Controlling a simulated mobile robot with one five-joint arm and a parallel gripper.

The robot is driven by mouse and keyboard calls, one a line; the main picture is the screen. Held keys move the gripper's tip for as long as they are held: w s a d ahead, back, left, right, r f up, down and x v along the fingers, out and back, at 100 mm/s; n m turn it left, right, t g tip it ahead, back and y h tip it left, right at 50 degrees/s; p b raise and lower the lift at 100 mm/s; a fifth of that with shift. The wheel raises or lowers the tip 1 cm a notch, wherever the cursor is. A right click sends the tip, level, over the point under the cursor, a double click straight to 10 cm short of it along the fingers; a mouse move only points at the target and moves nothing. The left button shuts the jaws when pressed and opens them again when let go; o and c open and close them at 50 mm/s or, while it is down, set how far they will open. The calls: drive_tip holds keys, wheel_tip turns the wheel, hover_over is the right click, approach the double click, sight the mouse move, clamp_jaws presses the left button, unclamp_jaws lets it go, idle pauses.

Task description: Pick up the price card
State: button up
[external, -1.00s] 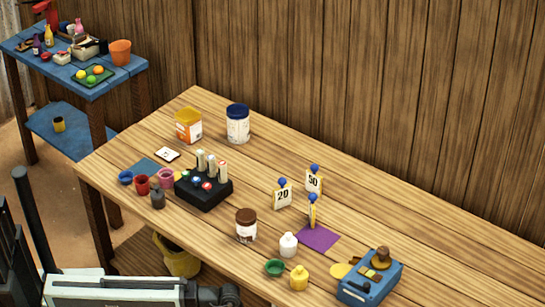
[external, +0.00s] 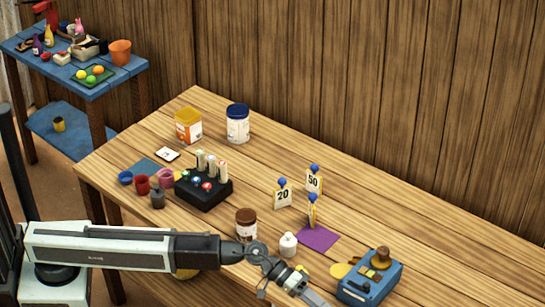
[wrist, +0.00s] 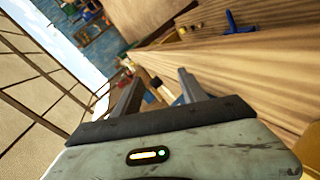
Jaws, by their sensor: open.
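Three upright price cards with blue knobs stand on the wooden table in the external view: the "20" card (external: 283,194), the "50" card (external: 314,181), and one seen nearly edge-on (external: 312,213) at the purple mat (external: 318,238). A flat white card (external: 167,153) lies toward the back left; its marking is too small to read. My gripper (external: 308,291) is low in the external view, in front of the white bottle and apart from the cards. In the wrist view my gripper (wrist: 158,88) has its fingers spread, with nothing seen held between them.
A black rack (external: 204,194), small pots and jars stand on the left. A brown-lidded jar (external: 246,225) and white bottle (external: 288,245) stand close to my arm. A blue scale-like box (external: 370,279) is right of my gripper. The table's back right is clear.

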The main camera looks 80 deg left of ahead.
sight(312, 164)
drive_tip(key=w+a+r+n+t+y+p, duration=0.1)
drive_tip(key=w+a+r+n+p, duration=0.25)
drive_tip(key=a+r, duration=0.35)
drive_tip(key=w+a+r+n+t+p, duration=0.15)
drive_tip(key=a+r+p, duration=0.25)
drive_tip(key=a, duration=0.5)
drive_tip(key=s+a+f+n+y+b, duration=0.1)
drive_tip(key=a+n+y, duration=0.1)
drive_tip(key=a+n, duration=0.6)
drive_tip(key=a+f+n+y+b, duration=0.1)
drive_tip(key=a+n, duration=0.7)
drive_tip(key=a, duration=1.1)
drive_tip(key=s+a+f+n+t+y+b, duration=0.1)
drive_tip(key=a+f+n+y+b, duration=0.1)
drive_tip(key=a+n, duration=0.6)
drive_tip(key=shift+s+a+f+y, duration=0.1)
drive_tip(key=shift+a+f+y, duration=0.1)
drive_tip(key=shift+a, duration=0.85)
drive_tip(key=shift+s+a+f+y, duration=0.1)
drive_tip(key=shift+a+f+y, duration=0.1)
drive_tip(key=shift+a, duration=0.9)
drive_tip(key=shift+s+a+f+y, duration=0.1)
drive_tip(key=shift+a+f+y, duration=0.1)
drive_tip(key=shift+a, duration=0.85)
drive_tip(key=b+x, duration=0.3)
drive_tip(key=x, duration=0.4)
drive_tip(key=shift+w+f+n, duration=0.2)
drive_tip(key=shift+f+n, duration=0.05)
drive_tip(key=shift+n, duration=0.15)
